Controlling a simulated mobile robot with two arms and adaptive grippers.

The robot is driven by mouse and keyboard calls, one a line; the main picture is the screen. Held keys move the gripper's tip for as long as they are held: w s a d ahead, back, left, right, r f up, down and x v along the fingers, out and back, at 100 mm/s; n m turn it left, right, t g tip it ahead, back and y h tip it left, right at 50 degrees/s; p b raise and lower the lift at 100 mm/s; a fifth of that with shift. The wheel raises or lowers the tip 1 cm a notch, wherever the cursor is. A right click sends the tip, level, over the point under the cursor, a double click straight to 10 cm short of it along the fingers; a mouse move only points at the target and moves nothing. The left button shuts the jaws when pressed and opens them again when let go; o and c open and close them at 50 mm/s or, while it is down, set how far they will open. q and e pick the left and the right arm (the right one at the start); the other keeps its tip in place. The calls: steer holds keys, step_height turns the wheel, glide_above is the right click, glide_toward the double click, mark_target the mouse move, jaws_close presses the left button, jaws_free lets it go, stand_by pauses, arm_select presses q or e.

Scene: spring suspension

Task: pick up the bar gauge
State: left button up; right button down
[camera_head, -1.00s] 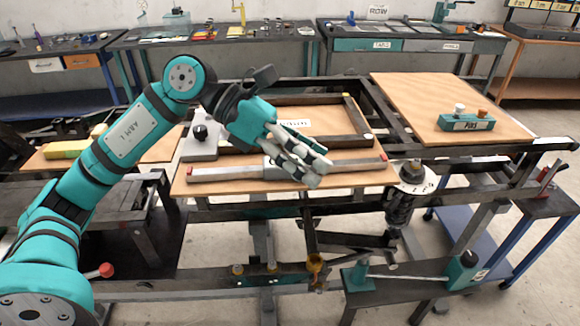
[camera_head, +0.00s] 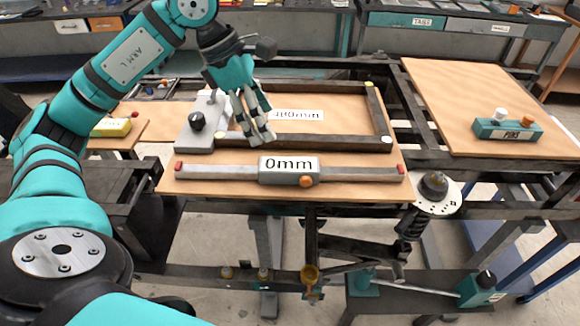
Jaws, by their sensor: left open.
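The bar gauge (camera_head: 225,173) is a long grey bar with red ends, an orange knob and a middle slider that reads "0mm". It lies flat along the near edge of a wooden board (camera_head: 340,192). My left gripper (camera_head: 254,135) is open and empty, pointing down just behind the bar's middle-left part, over the dark frame. Its fingertips look apart from the bar. My right gripper is not in view.
A dark rectangular frame (camera_head: 348,143) with a grey clamp block (camera_head: 195,135) lies behind the bar, around a paper label. A teal "PINS" holder (camera_head: 508,131) stands on the right board. A spring-like part (camera_head: 433,190) sits right of the bar.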

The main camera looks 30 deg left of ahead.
mark_target(287, 164)
arm_select(q)
steer(key=x, duration=0.4)
steer(key=shift+p, duration=0.4)
steer(key=shift+w+d+f, duration=0.25)
steer(key=shift+w+f, duration=0.15)
steer(key=shift+f, duration=0.35)
steer(key=shift+p+x, duration=0.45)
steer(key=shift+x, duration=0.55)
steer(key=shift+d+f+p, duration=0.1)
steer(key=shift+f+p, duration=0.25)
steer(key=p+x, duration=0.1)
steer(key=x, duration=0.2)
steer(key=shift+s+f+p, duration=0.1)
steer(key=shift+f+p, duration=0.25)
steer(key=shift+p, duration=0.05)
steer(key=shift+f, duration=0.5)
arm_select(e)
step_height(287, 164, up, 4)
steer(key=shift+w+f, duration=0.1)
arm_select(q)
steer(key=shift+f+b, duration=0.1)
steer(key=shift+b, duration=0.45)
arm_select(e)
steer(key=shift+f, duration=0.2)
